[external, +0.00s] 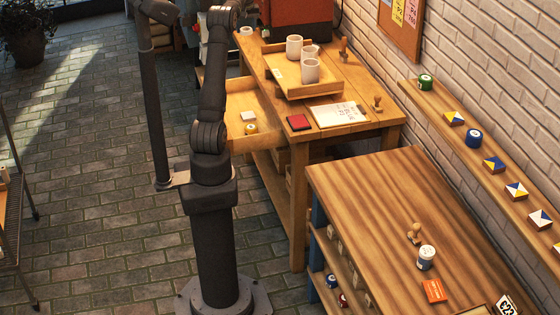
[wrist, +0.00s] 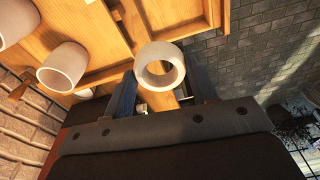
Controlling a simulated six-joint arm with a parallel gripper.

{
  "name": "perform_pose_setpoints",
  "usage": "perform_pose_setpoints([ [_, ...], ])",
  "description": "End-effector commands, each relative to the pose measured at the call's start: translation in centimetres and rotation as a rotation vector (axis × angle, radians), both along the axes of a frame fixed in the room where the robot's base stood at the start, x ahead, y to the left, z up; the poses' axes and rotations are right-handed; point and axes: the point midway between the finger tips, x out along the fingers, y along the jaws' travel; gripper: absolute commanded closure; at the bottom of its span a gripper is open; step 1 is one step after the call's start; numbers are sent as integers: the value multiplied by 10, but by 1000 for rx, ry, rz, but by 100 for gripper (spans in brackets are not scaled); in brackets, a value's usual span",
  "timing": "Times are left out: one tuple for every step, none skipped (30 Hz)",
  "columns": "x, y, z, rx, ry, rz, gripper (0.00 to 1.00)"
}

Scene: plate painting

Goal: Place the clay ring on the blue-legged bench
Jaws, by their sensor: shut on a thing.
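The clay ring (wrist: 148,70) is pale and round with an open middle. It shows in the wrist view between the two fingers of my gripper (wrist: 163,88), which is shut on it. In the external view my gripper is hidden behind my arm; a small pale round thing (external: 246,31) shows at the table's far left corner, and I cannot tell if it is the ring. The blue-legged bench (external: 375,190) stands at lower right in the external view, away from my arm's upper end. Its striped wooden top has a wide bare area at the left.
A stamp (external: 414,235), a white tin (external: 426,257) and an orange card (external: 434,291) stand toward the bench's front right. A wooden table (external: 355,95) carries a tray (external: 312,88) of pale cups; a drawer (external: 262,140) is open. A wall shelf (external: 503,170) runs above the bench.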

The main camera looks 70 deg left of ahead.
Motion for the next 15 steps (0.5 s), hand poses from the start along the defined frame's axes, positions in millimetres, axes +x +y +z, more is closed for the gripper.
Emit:
perform_pose_setpoints([
  [15, -8, 0, 0, 0, -24, 70],
  [22, -13, 0, 0, -1, -37, 70],
  [35, -20, 0, 0, 0, -58, 70],
  [44, -26, 0, 0, 0, -74, 70],
  [54, -33, 0, 0, 0, -92, 70],
  [68, -43, 0, 0, 0, -117, 70],
  [79, -51, 0, 1, -1, -137, 70],
  [91, -60, 1, 1, -1, -158, 70],
  [107, -73, 1, 1, 0, -188, 70],
  [119, -83, 1, 1, -1, -212, 70],
  [131, -94, 1, 1, -1, -236, 70],
  [146, -109, 1, 0, 0, -267, 70],
  [158, -121, 1, 0, 0, -291, 70],
  [169, -132, 1, 0, 0, -315, 70],
  [183, -148, 1, 0, 0, -347, 70],
])
